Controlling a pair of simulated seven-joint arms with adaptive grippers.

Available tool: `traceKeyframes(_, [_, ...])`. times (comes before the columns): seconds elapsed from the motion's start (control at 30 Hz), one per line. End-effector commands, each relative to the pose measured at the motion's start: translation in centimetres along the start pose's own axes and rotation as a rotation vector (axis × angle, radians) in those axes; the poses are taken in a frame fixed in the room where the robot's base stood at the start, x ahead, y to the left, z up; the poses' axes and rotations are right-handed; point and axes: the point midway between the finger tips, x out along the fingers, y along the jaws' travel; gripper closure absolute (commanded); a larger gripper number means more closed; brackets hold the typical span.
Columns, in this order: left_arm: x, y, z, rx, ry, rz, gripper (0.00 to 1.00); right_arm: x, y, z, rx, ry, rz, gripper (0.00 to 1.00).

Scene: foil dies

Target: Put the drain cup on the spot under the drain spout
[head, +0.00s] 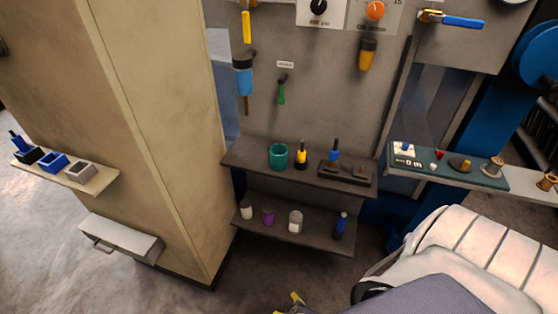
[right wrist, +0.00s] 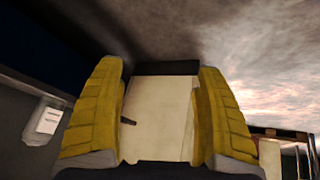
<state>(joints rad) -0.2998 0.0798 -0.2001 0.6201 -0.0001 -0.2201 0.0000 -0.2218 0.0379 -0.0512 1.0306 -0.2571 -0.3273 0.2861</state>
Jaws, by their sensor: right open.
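A teal cup (head: 278,156), which looks like the drain cup, stands upright on the left part of the upper dark shelf (head: 240,152). Above it on the wall panel hang a blue-bowled unit (head: 243,76) with a thin stem below and a small green fitting (head: 282,92) under a label. I cannot tell which is the drain spout, and no marked spot is clear. My right gripper (head: 296,301) shows only yellow tips at the bottom edge, below the shelves. In the right wrist view its yellow fingers (right wrist: 160,68) are apart with nothing held. My left gripper is not in view.
Beside the cup stand a yellow-and-black bottle (head: 301,156) and a dark tray (head: 347,173). The lower shelf (head: 290,240) holds several small containers. A beige pillar (head: 165,130) rises at left. A green board (head: 450,169) with small parts sits at right.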

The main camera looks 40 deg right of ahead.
Motion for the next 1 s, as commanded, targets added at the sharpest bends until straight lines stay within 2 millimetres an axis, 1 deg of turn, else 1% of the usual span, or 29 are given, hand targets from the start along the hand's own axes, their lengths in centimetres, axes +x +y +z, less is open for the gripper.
traceKeyframes(0.03, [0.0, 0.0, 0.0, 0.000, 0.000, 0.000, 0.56, -0.3, 1.8, -4.9, 0.028, 0.070, 0.040, 0.29])
traceKeyframes(0.07, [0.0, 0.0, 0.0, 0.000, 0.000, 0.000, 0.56, -0.6, 2.9, -7.5, 0.044, 0.107, 0.064, 0.29])
traceKeyframes(0.1, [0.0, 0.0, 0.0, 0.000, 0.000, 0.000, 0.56, -1.2, 4.5, -10.9, 0.069, 0.158, 0.098, 0.29])
traceKeyframes(0.13, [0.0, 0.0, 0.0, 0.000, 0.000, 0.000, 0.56, -1.9, 5.8, -13.5, 0.087, 0.197, 0.124, 0.29])
traceKeyframes(0.17, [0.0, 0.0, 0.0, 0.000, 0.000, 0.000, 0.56, -2.6, 7.1, -16.0, 0.106, 0.235, 0.152, 0.29])
traceKeyframes(0.2, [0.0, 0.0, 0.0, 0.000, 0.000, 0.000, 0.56, -3.8, 8.9, -19.1, 0.132, 0.287, 0.188, 0.29])
traceKeyframes(0.27, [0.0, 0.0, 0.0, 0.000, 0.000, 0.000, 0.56, -6.1, 11.8, -23.6, 0.171, 0.364, 0.247, 0.29])
traceKeyframes(0.3, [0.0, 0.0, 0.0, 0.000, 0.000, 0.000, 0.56, -7.8, 13.8, -26.3, 0.198, 0.415, 0.286, 0.29])
traceKeyframes(0.37, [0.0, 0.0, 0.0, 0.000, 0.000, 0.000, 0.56, -10.3, 16.4, -29.6, 0.235, 0.481, 0.340, 0.29])
traceKeyframes(0.4, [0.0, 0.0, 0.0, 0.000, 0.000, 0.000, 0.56, -12.0, 17.9, -31.4, 0.258, 0.522, 0.371, 0.29])
traceKeyframes(0.5, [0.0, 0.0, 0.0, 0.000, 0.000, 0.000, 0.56, -15.7, 21.0, -34.6, 0.304, 0.602, 0.438, 0.29])
traceKeyframes(0.6, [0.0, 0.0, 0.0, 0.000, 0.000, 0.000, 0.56, -18.7, 23.3, -36.8, 0.340, 0.663, 0.489, 0.29])
traceKeyframes(0.7, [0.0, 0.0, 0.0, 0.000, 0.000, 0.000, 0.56, -21.1, 25.0, -38.2, 0.368, 0.710, 0.528, 0.29])
traceKeyframes(0.8, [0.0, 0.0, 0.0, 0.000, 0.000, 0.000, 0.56, -23.2, 26.3, -39.3, 0.391, 0.748, 0.560, 0.29])
traceKeyframes(0.83, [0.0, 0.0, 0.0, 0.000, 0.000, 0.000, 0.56, -23.8, 26.7, -39.5, 0.396, 0.758, 0.569, 0.29])
traceKeyframes(1.0, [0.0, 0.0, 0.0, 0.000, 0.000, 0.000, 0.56, -23.4, 27.3, -41.2, 0.445, 0.815, 0.549, 0.29])
